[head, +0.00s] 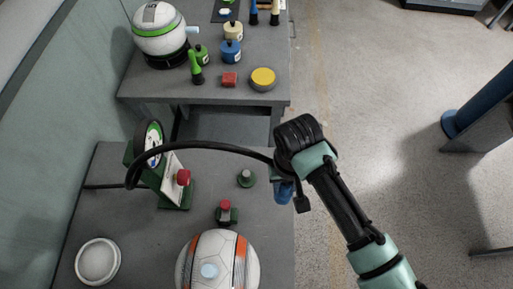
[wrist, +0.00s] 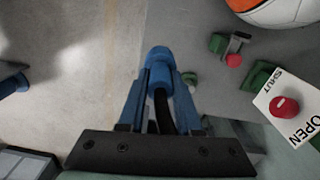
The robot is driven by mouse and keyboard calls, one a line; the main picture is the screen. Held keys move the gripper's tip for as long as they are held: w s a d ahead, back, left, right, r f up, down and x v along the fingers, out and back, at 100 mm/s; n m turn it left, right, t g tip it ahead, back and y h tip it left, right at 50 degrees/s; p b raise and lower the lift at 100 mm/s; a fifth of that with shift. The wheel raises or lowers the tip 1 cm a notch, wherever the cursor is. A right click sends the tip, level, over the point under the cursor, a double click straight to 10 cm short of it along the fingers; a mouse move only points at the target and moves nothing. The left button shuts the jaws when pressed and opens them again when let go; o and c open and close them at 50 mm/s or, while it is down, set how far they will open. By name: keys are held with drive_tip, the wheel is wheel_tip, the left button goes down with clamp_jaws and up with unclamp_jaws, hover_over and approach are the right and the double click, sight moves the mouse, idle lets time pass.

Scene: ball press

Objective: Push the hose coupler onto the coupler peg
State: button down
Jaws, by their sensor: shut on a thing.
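The blue hose coupler (wrist: 158,58), with a black hose (wrist: 163,110) behind it, is between the fingers of my gripper (wrist: 160,88), which is shut on it. In the head view my gripper (head: 283,190) is by the right edge of the near table, mostly hidden under my wrist. The green coupler peg (head: 246,178) stands on that table, a little left of my gripper and apart from it. In the wrist view the peg (wrist: 190,78) is just right of the coupler, partly hidden by a finger.
The hose arcs left to the green gauge stand with a red knob (head: 183,177) and a SHUT/OPEN plate (wrist: 298,107). A small red-topped green fitting (head: 226,212), a ball (head: 218,262) and a white dish (head: 97,262) are on the table. Floor lies open to the right.

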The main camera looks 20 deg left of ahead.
drive_tip(key=w+a+n+b, duration=0.2)
drive_tip(key=a+n, duration=0.4)
drive_tip(key=n, duration=0.6)
drive_tip(key=w+a+f+n+b, duration=0.1)
drive_tip(key=w+a+n, duration=0.3)
drive_tip(key=n, duration=0.9)
drive_tip(key=shift+a+f+n+b, duration=0.15)
drive_tip(key=shift+a+n+b, duration=0.15)
drive_tip(key=shift+a+b, duration=0.7)
drive_tip(key=shift+p, duration=0.3)
drive_tip(key=shift+f+b, duration=2.05)
drive_tip(key=shift+f, duration=0.85)
drive_tip(key=shift+f+b, duration=1)
drive_tip(key=shift+f, duration=1.15)
drive_tip(key=c, duration=0.5)
unclamp_jaws()
drive_tip(key=shift+r, duration=0.1)
